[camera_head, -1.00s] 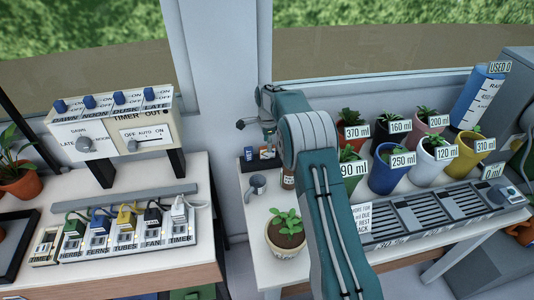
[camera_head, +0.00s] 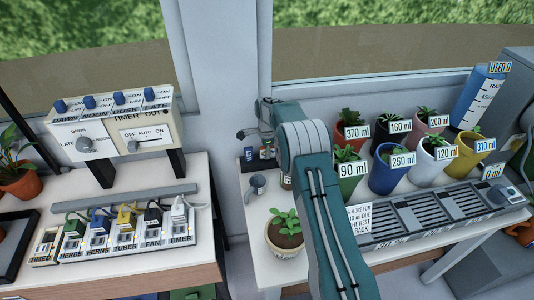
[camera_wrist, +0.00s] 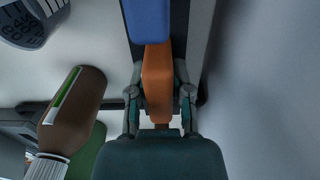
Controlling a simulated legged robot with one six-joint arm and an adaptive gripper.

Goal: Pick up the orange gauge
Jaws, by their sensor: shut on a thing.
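In the wrist view the orange gauge (camera_wrist: 157,80) is an orange block standing between the two fingers of my gripper (camera_wrist: 160,97). The fingers press on its left and right sides, so my gripper is shut on it. A blue block (camera_wrist: 148,20) lies directly beyond the gauge; whether they touch is unclear. In the head view my arm reaches over the right table to its back left corner. The gauge cannot be made out clearly there.
A brown bottle (camera_wrist: 78,105) stands close left of my gripper. Labelled pots, such as the blue one (camera_head: 385,178), and a grey vented tray (camera_head: 440,213) fill the right side.

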